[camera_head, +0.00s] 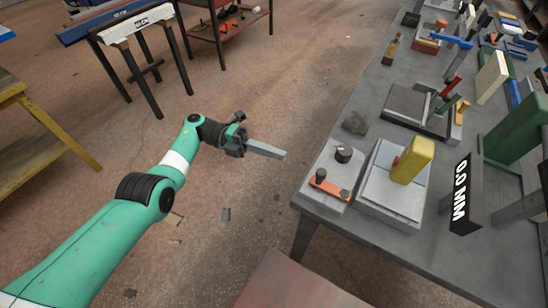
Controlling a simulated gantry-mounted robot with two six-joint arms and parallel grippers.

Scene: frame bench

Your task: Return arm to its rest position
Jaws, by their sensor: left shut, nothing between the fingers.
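My left arm comes in from the lower left, green with black joints and a white band. My left gripper (268,150) is shut and empty. Its grey fingers point right, towards the workbench (345,108), and show over the brown floor. The fingertips appear apart from the bench's left edge. My right arm and gripper do not show.
On the workbench stand a grey block with a yellow part (412,160), an orange-handled fixture (330,187), a black 0.0 MM display (461,195) and several tools. A yellow-framed table (50,130) is at left. A reddish surface (290,285) lies below. Floor between is mostly clear.

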